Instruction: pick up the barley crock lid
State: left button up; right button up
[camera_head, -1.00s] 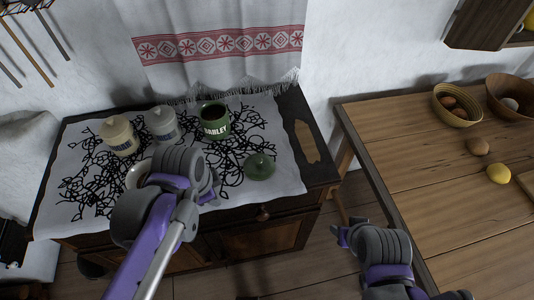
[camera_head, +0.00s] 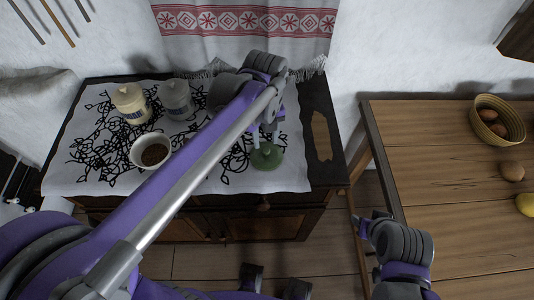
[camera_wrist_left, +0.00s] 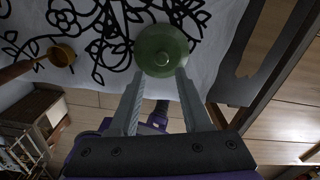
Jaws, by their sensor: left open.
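The green round lid (camera_head: 267,158) with a small knob lies on the white cloth near the right end of the cabinet top. In the left wrist view, the lid (camera_wrist_left: 162,38) is ahead of my fingers, its knob centred between them. My left gripper (camera_head: 266,143) is open above the lid, fingers pointing down. In the wrist view, the fingertips of this gripper (camera_wrist_left: 161,76) overlap the lid's near edge; contact cannot be told. The green crock is hidden behind my left arm. My right gripper (camera_head: 363,226) is at lower right, away from the lid; its jaws are unclear.
A cream crock (camera_head: 131,104), a grey crock (camera_head: 177,100) and a bowl of brown grain (camera_head: 150,152) stand left of my left arm. A wooden table (camera_head: 440,165) stands at right, with a basket (camera_head: 515,112) on it. A brown ladle (camera_wrist_left: 62,56) shows in the wrist view.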

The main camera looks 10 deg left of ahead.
aim_at(267, 151)
pick_arm(q)
jog(key=shift+w+f, duration=0.2)
jog(key=shift+f, duration=2.9)
grip_shut()
